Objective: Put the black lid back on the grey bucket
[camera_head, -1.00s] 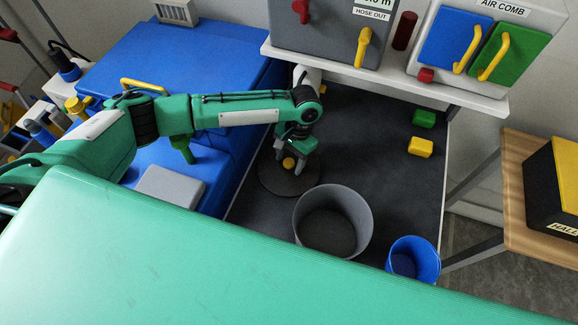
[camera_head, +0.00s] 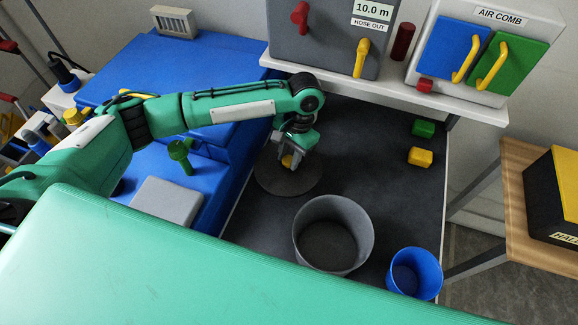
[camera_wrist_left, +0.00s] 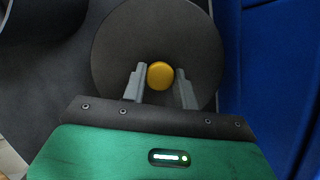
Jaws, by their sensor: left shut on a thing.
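The black lid (camera_head: 285,183) is a dark round disc with a yellow knob (camera_head: 288,161), on or just above the dark mat behind and left of the grey bucket; I cannot tell whether it is raised. My left gripper (camera_head: 292,157) is shut on the knob from above. In the left wrist view the lid (camera_wrist_left: 125,40) fills the middle, with the knob (camera_wrist_left: 160,75) between my two grey fingers (camera_wrist_left: 158,85). The grey bucket (camera_head: 310,247) stands upright and open at the top, empty as far as I see. My right gripper is out of view.
A small blue bucket (camera_head: 427,277) stands right of the grey one. A green block (camera_head: 423,128) and a yellow block (camera_head: 420,157) lie at the mat's right. A white shelf (camera_head: 385,88) overhangs the back. Blue casing (camera_head: 205,170) borders the left. The mat between is clear.

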